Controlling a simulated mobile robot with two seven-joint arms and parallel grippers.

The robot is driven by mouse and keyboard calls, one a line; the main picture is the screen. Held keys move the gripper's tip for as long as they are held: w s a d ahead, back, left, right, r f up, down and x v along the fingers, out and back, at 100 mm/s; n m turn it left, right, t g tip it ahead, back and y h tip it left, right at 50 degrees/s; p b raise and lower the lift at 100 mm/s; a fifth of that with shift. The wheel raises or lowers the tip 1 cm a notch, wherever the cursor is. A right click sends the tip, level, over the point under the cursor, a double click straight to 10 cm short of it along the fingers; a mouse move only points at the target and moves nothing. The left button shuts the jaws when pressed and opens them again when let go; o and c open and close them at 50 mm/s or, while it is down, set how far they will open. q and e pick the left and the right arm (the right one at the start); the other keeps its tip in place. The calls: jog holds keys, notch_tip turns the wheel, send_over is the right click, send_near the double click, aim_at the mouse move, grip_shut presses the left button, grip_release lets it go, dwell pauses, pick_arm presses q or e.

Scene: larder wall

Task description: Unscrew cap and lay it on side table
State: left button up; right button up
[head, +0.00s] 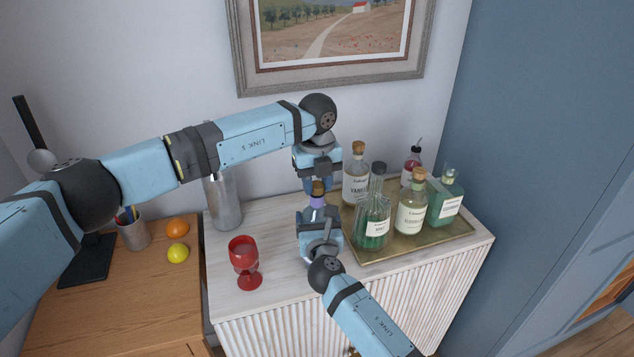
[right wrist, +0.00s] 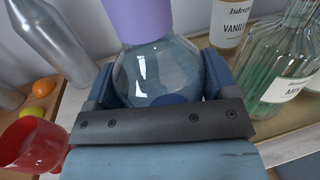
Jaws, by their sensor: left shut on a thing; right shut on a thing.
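My left gripper (head: 318,180) comes from above and is shut on the cap, which is partly hidden by the fingers. A wooden side table (head: 122,290) stands at the left, lower than the cabinet.
A brass tray (head: 400,248) with several bottles stands right of my grippers. A red goblet (head: 244,255) and a metal bottle (head: 224,200) stand on the white cabinet (head: 285,285). The side table holds an orange (head: 177,228), a lemon (head: 178,253), a pen cup (head: 133,234) and a lamp; its front is clear.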

aim_at(317, 184)
pick_arm(q)
jog(key=shift+r, duration=0.15)
jog(key=shift+r, duration=0.95)
jog(key=shift+r, duration=2)
pick_arm(e)
jog(key=o, duration=1.6)
jog(key=shift+o, duration=0.2)
pick_arm(q)
jog(key=shift+f, duration=0.2)
pick_arm(e)
jog(key=s+d, duration=0.1)
jog(key=s, duration=1.1)
jog(key=shift+d, duration=0.2)
